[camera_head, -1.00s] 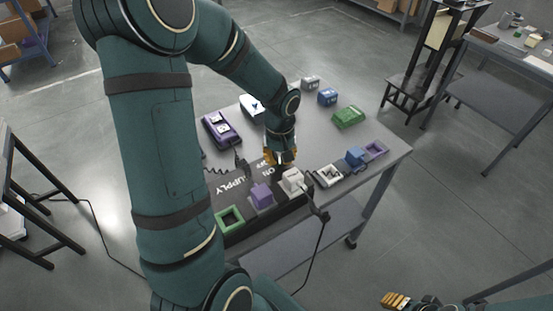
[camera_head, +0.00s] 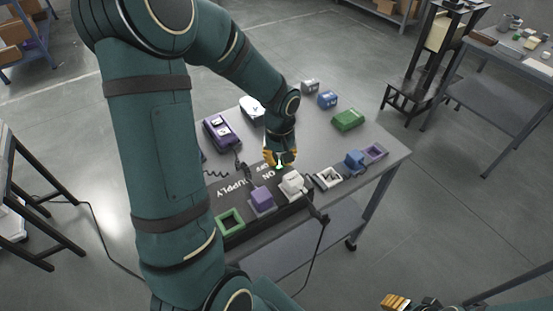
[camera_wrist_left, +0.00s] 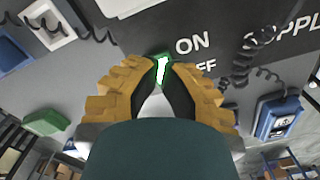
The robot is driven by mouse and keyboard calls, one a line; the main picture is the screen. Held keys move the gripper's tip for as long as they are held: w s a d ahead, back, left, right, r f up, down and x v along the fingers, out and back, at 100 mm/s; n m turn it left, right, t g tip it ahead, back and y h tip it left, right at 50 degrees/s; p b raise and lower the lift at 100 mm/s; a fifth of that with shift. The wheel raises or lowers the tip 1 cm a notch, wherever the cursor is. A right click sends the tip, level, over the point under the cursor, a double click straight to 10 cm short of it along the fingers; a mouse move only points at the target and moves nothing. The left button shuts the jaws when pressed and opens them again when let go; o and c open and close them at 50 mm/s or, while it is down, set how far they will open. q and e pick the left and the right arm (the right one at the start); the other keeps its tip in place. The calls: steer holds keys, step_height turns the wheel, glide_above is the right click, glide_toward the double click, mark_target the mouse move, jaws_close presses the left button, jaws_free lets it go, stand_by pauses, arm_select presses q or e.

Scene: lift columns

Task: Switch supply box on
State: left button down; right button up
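The dark supply box (camera_head: 236,201), with white SUPPLY, ON and OFF lettering, lies along the near side of the grey table. It also shows in the left wrist view (camera_wrist_left: 215,22). Its switch (camera_wrist_left: 162,70) glows white and green beside the ON label; in the head view the green glow (camera_head: 280,164) shows at the fingertips. My left gripper (camera_head: 280,157) is down at the switch, with its yellow fingers (camera_wrist_left: 165,78) on either side of it. A small gap shows between the fingertips; contact is unclear. My right gripper (camera_head: 395,301) is partly cut off at the bottom edge.
A purple block (camera_head: 262,198), a white plug (camera_head: 292,184) with a black cable and a green square frame (camera_head: 230,220) sit on the box's near side. A purple device (camera_head: 221,132), a green block (camera_head: 348,120) and a blue block (camera_head: 327,99) are on the table (camera_head: 372,137).

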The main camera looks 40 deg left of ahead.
mark_target(279, 166)
arm_select(q)
steer(key=shift+r+p, duration=1.8)
steer(key=shift+r, duration=0.9)
